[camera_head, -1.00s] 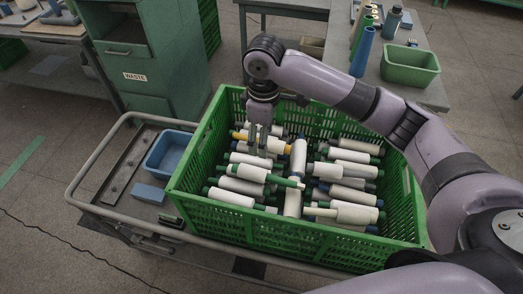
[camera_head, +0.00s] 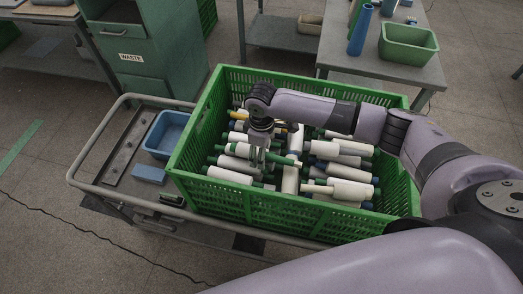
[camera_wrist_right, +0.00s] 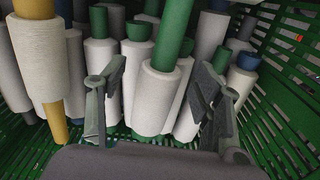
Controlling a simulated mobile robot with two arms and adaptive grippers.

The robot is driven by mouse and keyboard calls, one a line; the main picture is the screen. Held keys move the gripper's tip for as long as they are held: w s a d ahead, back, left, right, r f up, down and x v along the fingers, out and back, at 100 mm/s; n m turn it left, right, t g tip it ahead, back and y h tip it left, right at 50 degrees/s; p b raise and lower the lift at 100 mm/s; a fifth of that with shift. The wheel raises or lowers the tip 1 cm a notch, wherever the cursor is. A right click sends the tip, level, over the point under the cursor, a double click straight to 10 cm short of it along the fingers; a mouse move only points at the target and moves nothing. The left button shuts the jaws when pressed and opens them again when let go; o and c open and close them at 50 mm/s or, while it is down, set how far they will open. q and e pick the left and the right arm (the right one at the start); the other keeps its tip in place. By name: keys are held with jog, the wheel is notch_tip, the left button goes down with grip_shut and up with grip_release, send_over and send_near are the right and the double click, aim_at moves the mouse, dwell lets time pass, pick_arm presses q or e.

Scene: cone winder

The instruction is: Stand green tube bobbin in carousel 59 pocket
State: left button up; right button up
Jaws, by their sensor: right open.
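My right gripper (camera_head: 262,158) is down at the bobbins in the crate, open. In the right wrist view its two fingers (camera_wrist_right: 160,92) stand on either side of a white-wound bobbin (camera_wrist_right: 157,97) with a long green tube (camera_wrist_right: 174,32). The fingers look apart from the yarn, though contact cannot be told for certain. In the head view this bobbin's green tube (camera_head: 284,160) lies on top of the pile, partly hidden by the gripper. My left gripper is out of view. The carousel with pocket 59 is not in view.
The green crate (camera_head: 292,221) has slatted walls close around my right gripper. Other bobbins with blue, green and yellow tubes (camera_wrist_right: 57,123) crowd it. A blue bin (camera_head: 169,134) sits on the cart left of the crate. A table (camera_head: 390,72) behind holds a green bin (camera_head: 408,45).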

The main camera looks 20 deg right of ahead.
jog(key=shift+f, duration=0.25)
jog(key=shift+c, duration=0.6)
jog(key=c, duration=1.2)
jog(key=shift+r, duration=0.15)
jog(key=shift+r+p, duration=1.5)
jog(key=shift+p, duration=0.65)
